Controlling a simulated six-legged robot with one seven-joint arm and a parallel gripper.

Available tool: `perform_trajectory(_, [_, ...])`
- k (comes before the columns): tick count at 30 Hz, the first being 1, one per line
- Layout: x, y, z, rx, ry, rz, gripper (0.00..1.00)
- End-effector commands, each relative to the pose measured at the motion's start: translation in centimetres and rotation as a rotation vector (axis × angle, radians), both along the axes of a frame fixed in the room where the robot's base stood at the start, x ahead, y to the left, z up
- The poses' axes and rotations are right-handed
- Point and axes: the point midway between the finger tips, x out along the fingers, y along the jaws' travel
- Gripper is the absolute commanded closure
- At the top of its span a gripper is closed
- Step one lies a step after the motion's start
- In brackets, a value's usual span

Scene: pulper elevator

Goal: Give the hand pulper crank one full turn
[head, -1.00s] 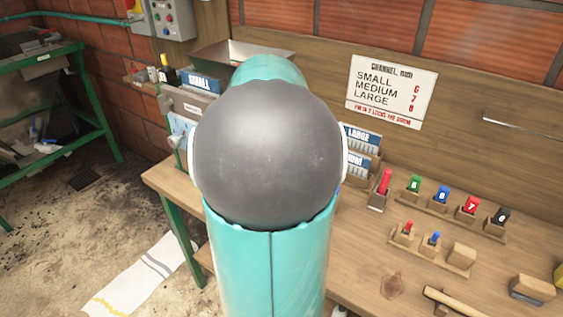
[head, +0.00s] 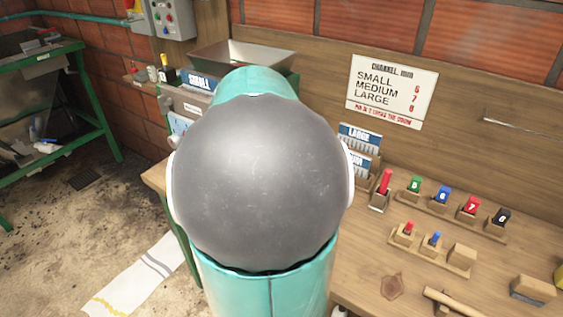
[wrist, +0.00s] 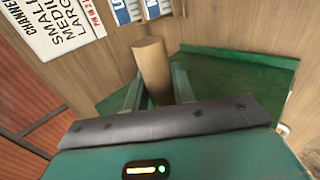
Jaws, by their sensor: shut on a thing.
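My gripper (wrist: 157,88) shows in the wrist view, its two fingers closed on either side of an upright wooden grip (wrist: 151,66), which looks like the crank's handle. The rest of the crank is hidden. A green painted surface (wrist: 235,72) beyond it looks like part of the pulper. In the head view, the pulper's metal hopper (head: 240,54) shows behind my arm at the bench's left end. My arm hides the gripper, the crank and most of the pulper there.
The wooden bench (head: 362,277) holds a row of numbered coloured pieces (head: 443,195), a red piece in a block (head: 383,185) and a wooden-handled tool (head: 452,303). A channel sign (head: 391,91) is on the back board. A towel (head: 135,275) lies on the floor at left.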

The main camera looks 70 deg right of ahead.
Motion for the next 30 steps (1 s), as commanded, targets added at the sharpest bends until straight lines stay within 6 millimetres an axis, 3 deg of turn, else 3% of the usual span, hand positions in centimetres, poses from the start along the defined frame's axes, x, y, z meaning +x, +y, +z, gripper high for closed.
perform_trajectory(7, [-0.2, 2.1, -2.0, 0.002, 0.002, -0.002, 0.93])
perform_trajectory(17, [-0.5, 2.3, -2.4, 0.005, 0.005, -0.009, 0.93])
perform_trajectory(30, [-0.7, 3.4, -6.1, 0.006, 0.007, -0.013, 0.93])
